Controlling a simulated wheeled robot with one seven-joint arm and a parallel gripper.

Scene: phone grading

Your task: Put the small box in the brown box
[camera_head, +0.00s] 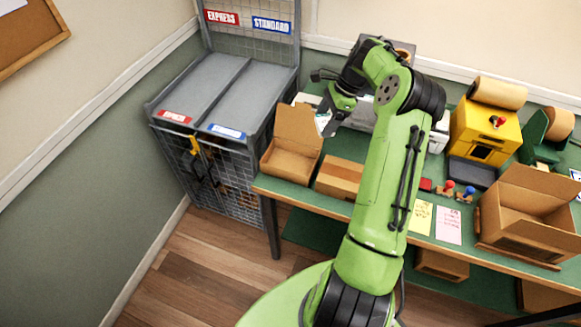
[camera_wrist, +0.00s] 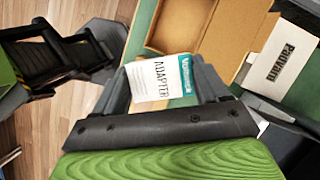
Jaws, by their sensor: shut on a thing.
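The small box, white and teal and marked ADAPTER (camera_wrist: 160,80), is between the two dark fingers of my gripper (camera_wrist: 163,72) in the wrist view. The gripper is shut on it. In the head view my gripper (camera_head: 328,122) is above the bench, just right of an open brown box (camera_head: 284,161) with its flap raised. That brown box also shows in the wrist view (camera_wrist: 151,38), beyond the fingertips. The small box is apart from its interior. In the head view the small box is too small to make out clearly.
A closed brown carton (camera_head: 340,178) sits right of the open box. Another open carton (camera_head: 528,232) is at the bench's right. A white box (camera_wrist: 283,55) lies beside the flap. Grey bins (camera_head: 219,88) stand left of the green bench, and a yellow machine (camera_head: 484,130) stands on it.

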